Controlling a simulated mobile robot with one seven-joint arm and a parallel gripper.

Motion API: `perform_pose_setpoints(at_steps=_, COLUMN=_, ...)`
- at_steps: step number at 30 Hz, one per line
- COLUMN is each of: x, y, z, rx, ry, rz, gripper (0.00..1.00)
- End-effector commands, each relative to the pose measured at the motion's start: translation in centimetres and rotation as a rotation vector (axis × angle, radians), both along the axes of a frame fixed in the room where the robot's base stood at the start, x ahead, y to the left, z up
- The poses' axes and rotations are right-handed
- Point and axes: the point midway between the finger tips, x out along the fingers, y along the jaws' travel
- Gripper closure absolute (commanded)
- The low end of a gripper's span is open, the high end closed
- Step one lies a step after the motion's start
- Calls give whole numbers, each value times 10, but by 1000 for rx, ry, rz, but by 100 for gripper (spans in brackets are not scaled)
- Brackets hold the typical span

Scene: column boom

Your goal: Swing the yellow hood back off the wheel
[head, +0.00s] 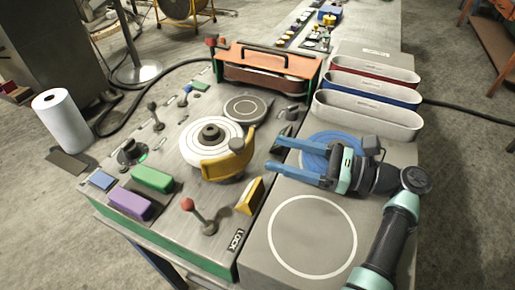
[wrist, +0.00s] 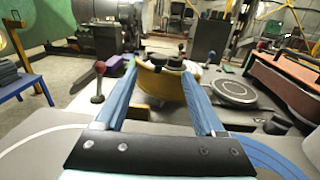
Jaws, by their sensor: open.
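The yellow hood (head: 229,163) is a curved guard covering the near right side of the white wheel (head: 195,134), which has a dark hub. The rest of the wheel is uncovered. My gripper (head: 272,153) is open and empty, to the right of the hood and apart from it, with its blue fingers pointing left towards it. In the wrist view the hood (wrist: 160,85) shows between and beyond the fingertips (wrist: 160,70). The hood hides most of the wheel there.
A yellow wedge (head: 250,195) and a red-knobbed lever (head: 200,215) stand near the hood's front. Green (head: 152,178) and purple (head: 129,203) blocks lie at left. An orange guard with a handle (head: 266,65) stands behind.

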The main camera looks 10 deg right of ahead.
Motion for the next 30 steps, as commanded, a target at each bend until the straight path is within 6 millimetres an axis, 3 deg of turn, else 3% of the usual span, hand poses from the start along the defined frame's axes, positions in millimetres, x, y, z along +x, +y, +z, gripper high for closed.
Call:
perform_pose_setpoints(at_steps=6, x=-14, y=-23, z=0, rx=0, ry=0, rz=-1, gripper=29)
perform_pose_setpoints(at_steps=16, x=-16, y=-26, z=0, rx=1, ry=1, rz=0, gripper=29)
perform_pose_setpoints(at_steps=23, x=-15, y=-25, z=0, rx=-4, ry=-1, rz=0, gripper=68)
perform_pose_setpoints(at_steps=28, x=1, y=-12, z=-4, rx=-143, ry=-44, rz=-23, gripper=99)
perform_pose_setpoints(at_steps=30, x=15, y=-3, z=-7, rx=-276, ry=-94, rz=-46, gripper=100)
